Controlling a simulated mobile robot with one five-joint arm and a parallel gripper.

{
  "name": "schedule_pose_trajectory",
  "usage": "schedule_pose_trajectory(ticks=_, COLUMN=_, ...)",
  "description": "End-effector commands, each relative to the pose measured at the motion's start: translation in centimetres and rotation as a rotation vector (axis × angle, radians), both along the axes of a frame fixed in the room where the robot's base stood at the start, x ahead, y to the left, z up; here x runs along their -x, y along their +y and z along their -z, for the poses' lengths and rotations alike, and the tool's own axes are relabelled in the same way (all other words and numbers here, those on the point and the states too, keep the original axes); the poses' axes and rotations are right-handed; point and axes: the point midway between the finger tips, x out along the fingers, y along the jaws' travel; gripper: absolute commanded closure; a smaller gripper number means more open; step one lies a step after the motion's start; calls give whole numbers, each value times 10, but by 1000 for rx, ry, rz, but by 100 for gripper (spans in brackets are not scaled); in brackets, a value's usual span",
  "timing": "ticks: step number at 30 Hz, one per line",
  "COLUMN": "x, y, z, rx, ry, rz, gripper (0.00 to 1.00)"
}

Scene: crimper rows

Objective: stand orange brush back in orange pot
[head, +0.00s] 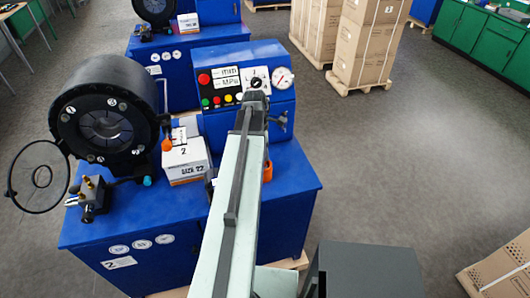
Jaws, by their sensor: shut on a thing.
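My arm reaches up the middle of the head view over a blue crimper bench (190,220). The dark end of the arm with my gripper (256,102) is in front of the bench's control panel. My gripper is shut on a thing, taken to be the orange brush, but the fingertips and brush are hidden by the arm. An orange thing (267,171), likely the orange pot, shows just right of the arm, low against the bench top. The arm covers most of it. I cannot tell whether anything stands in it.
A black crimper head (105,110) stands on the left of the bench, with an orange-tipped part (166,145) at its right. A white box (186,158) sits beside it. Cartons (365,45) stand behind. The bench top right of the arm is clear.

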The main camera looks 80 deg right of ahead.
Motion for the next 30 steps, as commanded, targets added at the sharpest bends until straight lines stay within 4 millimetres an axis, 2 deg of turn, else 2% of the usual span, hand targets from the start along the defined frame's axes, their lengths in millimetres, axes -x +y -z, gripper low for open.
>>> schedule_pose_trajectory(ticks=1, x=0, y=0, z=3, rx=0, ry=0, rz=0, gripper=100)
schedule_pose_trajectory(ticks=2, x=0, y=0, z=2, rx=0, ry=0, rz=0, gripper=76)
schedule_pose_trajectory(ticks=4, x=0, y=0, z=1, rx=0, ry=0, rz=-1, gripper=56)
schedule_pose_trajectory(ticks=13, x=-1, y=0, z=1, rx=0, ry=0, rz=-1, gripper=56)
schedule_pose_trajectory(ticks=17, x=-1, y=0, z=-6, rx=0, ry=0, rz=-1, gripper=56)
schedule_pose_trajectory(ticks=30, x=-11, y=1, z=-76, rx=0, ry=0, rz=-2, gripper=56)
